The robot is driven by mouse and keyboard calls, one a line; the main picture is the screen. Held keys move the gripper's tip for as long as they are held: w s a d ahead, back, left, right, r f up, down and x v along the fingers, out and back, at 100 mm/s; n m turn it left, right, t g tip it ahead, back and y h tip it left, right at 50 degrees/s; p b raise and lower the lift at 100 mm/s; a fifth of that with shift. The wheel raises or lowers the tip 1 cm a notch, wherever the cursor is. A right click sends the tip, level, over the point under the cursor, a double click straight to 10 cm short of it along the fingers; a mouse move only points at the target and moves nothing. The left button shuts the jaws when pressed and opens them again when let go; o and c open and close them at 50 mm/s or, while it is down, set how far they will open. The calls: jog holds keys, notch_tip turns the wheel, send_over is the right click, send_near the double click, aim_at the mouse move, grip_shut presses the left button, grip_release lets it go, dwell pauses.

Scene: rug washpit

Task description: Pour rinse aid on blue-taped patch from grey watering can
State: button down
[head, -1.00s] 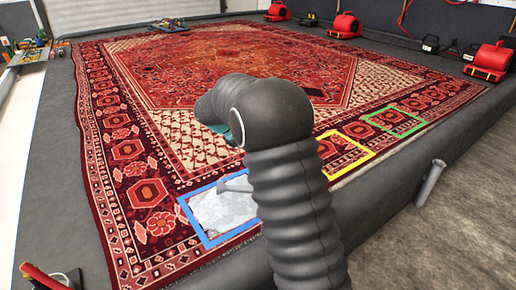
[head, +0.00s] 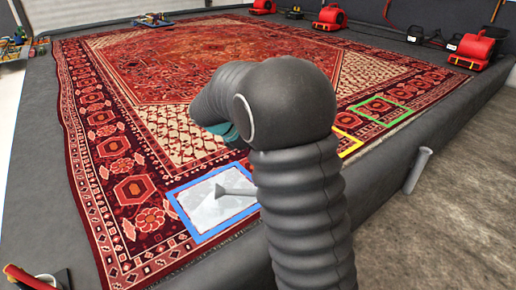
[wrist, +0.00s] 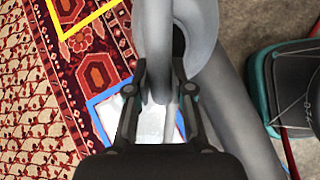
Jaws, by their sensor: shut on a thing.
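The grey watering can (wrist: 200,45) is in my gripper (wrist: 157,98). My gripper is shut on its handle, seen from above in the wrist view. In the head view its spout (head: 238,192) shows with the flared end over the blue-taped patch (head: 181,212), and my arm hides the can's body. The patch is a pale whitish area inside a blue tape frame at the rug's near edge. Part of the patch also shows between my fingers in the wrist view (wrist: 150,123). No stream of liquid can be made out.
The red patterned rug (head: 110,150) lies on the grey pit floor. A yellow-taped patch (head: 350,147) and a green-taped patch (head: 381,111) lie to the right along the same edge. A grey pipe (head: 417,171) stands at the right rim. Red blowers (head: 482,48) stand at the back.

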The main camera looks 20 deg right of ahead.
jog(key=shift+s+d, duration=0.25)
jog(key=shift+s, duration=0.55)
jog(key=shift+s+d, duration=0.25)
jog(key=shift+s, duration=0.5)
jog(key=shift+r, duration=0.1)
jog(key=shift+d+r+y+p, duration=0.1)
jog(key=shift+r+y+p, duration=0.3)
jog(key=shift+p, duration=0.25)
jog(key=y+p, duration=0.1)
jog(key=p, duration=0.1)
jog(key=y+p, duration=0.2)
jog(key=shift+r+m+t, duration=0.3)
jog(key=shift+t, duration=0.1)
jog(key=shift+y, duration=1)
jog(key=shift+r+t+y, duration=0.25)
jog(key=shift+t+y, duration=0.25)
jog(key=shift+y, duration=0.5)
jog(key=shift+s, duration=0.1)
